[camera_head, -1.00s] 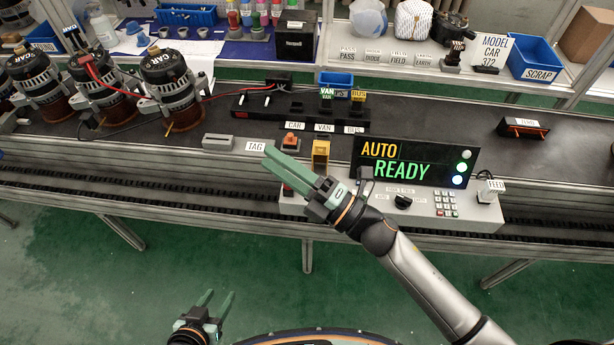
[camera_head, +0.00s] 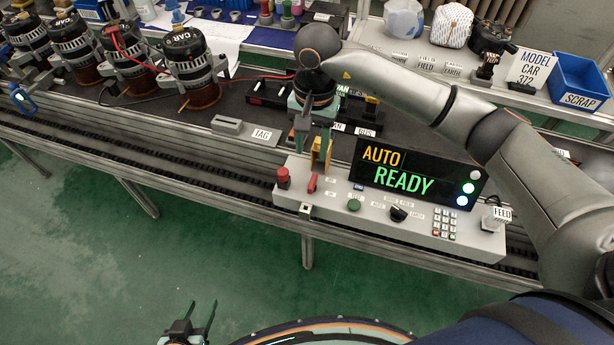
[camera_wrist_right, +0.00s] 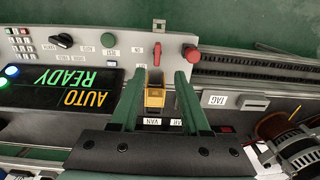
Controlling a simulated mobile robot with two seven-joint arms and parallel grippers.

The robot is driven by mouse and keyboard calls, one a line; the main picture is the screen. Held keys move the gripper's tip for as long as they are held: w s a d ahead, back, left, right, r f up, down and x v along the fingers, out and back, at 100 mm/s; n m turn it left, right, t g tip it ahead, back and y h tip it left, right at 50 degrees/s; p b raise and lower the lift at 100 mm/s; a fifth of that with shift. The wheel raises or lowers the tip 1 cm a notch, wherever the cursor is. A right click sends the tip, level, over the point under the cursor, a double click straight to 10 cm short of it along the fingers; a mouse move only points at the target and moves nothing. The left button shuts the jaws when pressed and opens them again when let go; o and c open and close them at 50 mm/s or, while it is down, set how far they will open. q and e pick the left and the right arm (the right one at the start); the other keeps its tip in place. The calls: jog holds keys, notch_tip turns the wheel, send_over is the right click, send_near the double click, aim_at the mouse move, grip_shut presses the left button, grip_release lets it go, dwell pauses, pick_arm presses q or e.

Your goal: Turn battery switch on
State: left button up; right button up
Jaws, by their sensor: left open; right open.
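A red lever switch (camera_head: 312,183) stands on the left part of the grey control panel (camera_head: 345,211); I take it as the battery switch, though its label is too small to read. It also shows in the right wrist view (camera_wrist_right: 157,54), just beyond my fingertips. My right gripper (camera_head: 313,150) points down behind the lever, open. In the right wrist view its spread fingers (camera_wrist_right: 160,74) lie either side of a yellow block (camera_wrist_right: 154,98); I cannot tell whether they touch it. My left gripper (camera_head: 199,322) is open and empty, low over the floor.
A red mushroom button (camera_head: 283,177) stands left of the lever. A green button (camera_head: 354,204), a black knob (camera_head: 398,213) and a keypad (camera_head: 444,222) lie to its right. The display (camera_head: 408,172) reads AUTO READY. Alternators (camera_head: 190,70) stand at the back left.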

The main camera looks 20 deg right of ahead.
aim_at(313, 181)
jog(key=f, duration=0.4)
jog(key=f+p, duration=0.1)
jog(key=f, duration=0.7)
jog(key=shift+w+d+f+p, duration=0.1)
jog(key=shift+w+d+p, duration=0.15)
jog(key=shift+p, duration=0.1)
grip_shut()
